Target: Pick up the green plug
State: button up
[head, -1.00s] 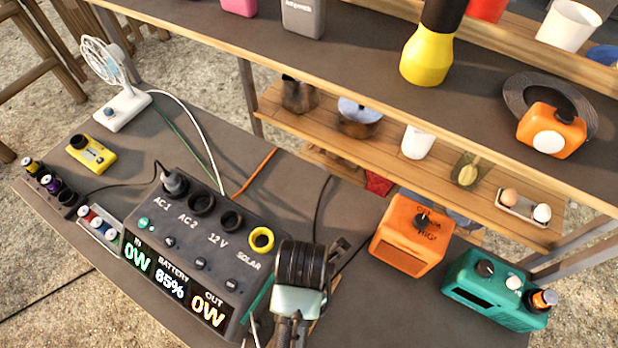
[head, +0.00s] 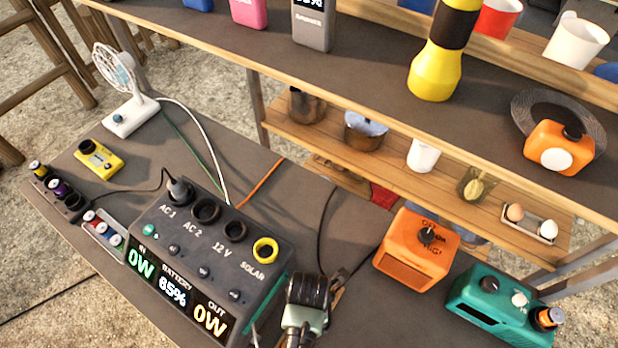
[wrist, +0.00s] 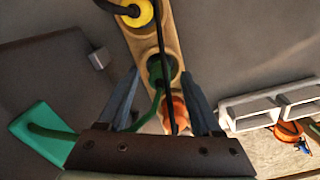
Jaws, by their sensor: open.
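The green plug (wrist: 160,70) sits in a wooden holder (wrist: 172,47) in the wrist view, and its green cable runs down to the left. A yellow plug (wrist: 135,12) is above it and an orange plug (wrist: 175,115) below it. My gripper (wrist: 160,76) is open, with one finger on each side of the green plug. I cannot tell whether the fingers touch it. A black cable passes across the holder beside the plug. In the head view, my wrist hides most of the holder and the plug.
The power station (head: 190,262) stands left of my wrist, with a black plug in AC 1. An orange box (head: 415,250) and a teal box (head: 500,305) stand to the right. A shelf (head: 400,90) with a yellow flashlight (head: 435,70) rises behind.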

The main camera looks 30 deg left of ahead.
jog(key=shift+c, duration=0.3)
grip_shut()
notch_tip(320, 180, up, 11)
jog(key=shift+f+p, duration=0.1)
jog(key=shift+p, duration=0.55)
notch_tip(320, 180, up, 14)
jog(key=p, duration=1.6)
jog(key=shift+a, duration=0.1)
